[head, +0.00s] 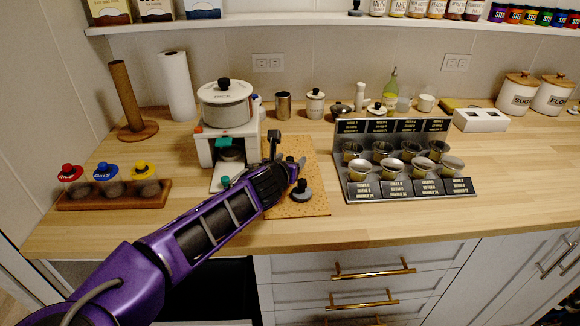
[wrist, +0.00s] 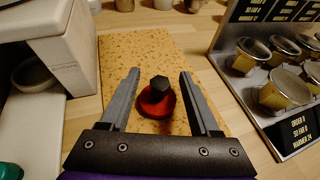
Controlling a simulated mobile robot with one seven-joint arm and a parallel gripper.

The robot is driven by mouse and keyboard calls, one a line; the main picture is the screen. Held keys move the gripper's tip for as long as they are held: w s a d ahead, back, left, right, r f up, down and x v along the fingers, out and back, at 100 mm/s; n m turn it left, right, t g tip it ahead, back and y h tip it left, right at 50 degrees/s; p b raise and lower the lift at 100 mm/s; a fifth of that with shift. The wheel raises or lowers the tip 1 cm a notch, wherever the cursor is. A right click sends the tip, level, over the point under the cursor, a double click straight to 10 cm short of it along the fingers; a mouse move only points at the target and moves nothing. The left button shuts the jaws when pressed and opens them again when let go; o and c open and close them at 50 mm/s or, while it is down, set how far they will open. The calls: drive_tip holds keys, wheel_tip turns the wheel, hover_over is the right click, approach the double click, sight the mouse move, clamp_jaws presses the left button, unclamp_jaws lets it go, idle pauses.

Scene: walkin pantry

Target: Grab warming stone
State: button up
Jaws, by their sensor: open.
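A red round piece with a black faceted knob (wrist: 157,101) stands on the speckled tan board (wrist: 145,48) in the wrist view; it looks like the warming stone. My gripper (wrist: 159,75) is open, with one finger on each side of the piece and gaps between. In the head view my gripper (head: 290,168) is over the board (head: 312,205) and largely hides that spot. A dark grey disc with a black knob (head: 301,190) shows on the board just in front of the gripper. I cannot tell whether it is the same piece.
A white stand with a pot (head: 225,110) is close on the left. A dark stepped rack of metal cups (head: 405,185) is close on the right. Bare counter lies in front of the rack.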

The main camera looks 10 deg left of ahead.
drive_tip(key=shift+c, duration=0.3)
clamp_jaws()
